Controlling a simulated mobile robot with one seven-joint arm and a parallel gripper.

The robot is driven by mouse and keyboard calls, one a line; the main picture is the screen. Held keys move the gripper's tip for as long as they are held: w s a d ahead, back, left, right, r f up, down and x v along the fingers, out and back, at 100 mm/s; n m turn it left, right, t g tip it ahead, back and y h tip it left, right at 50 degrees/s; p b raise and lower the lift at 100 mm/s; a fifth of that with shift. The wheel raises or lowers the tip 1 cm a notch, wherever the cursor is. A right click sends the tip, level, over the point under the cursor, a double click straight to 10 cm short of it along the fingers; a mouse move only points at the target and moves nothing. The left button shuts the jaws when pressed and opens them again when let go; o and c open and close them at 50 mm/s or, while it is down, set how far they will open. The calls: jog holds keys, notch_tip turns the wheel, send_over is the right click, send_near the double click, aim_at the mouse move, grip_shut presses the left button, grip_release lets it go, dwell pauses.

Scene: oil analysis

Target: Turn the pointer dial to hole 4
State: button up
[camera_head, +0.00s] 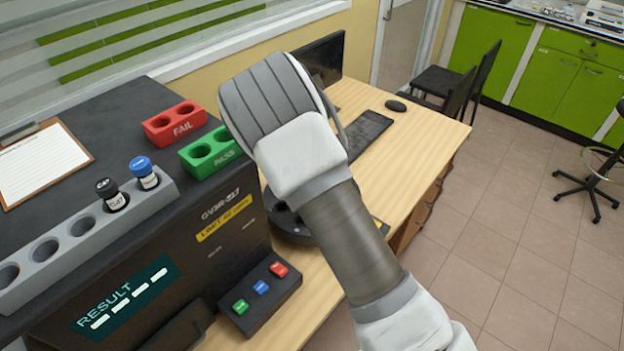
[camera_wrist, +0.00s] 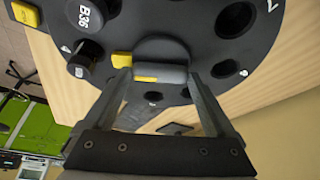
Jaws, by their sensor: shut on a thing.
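The dial is a dark round disc (camera_wrist: 212,30) with holes around its rim, seen close in the wrist view. My gripper (camera_wrist: 158,84) is shut on this handle, one finger on each side. Some hole numbers show as small white marks, but most are too small or turned to read, so I cannot tell which hole the pointer faces. In the head view the dark round dial base (camera_head: 290,228) is mostly hidden behind my arm, and the gripper is hidden.
A black-capped vial marked B36 (camera_wrist: 86,14) sits in the disc beside another dark cap (camera_wrist: 84,56). The black analyser (camera_head: 165,255) stands left, with a grey vial rack (camera_head: 65,262), red FAIL holder (camera_head: 174,124), green PASS holder (camera_head: 197,170) and button box (camera_head: 262,300).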

jog(key=shift+m, duration=0.4)
jog(key=o, duration=1.1)
jog(key=shift+c, duration=0.2)
jog(key=shift+r, duration=0.1)
jog(key=p+v, duration=0.2)
jog(key=v, duration=1.5)
jog(key=shift+a, duration=0.2)
jog(key=shift+r, duration=0.1)
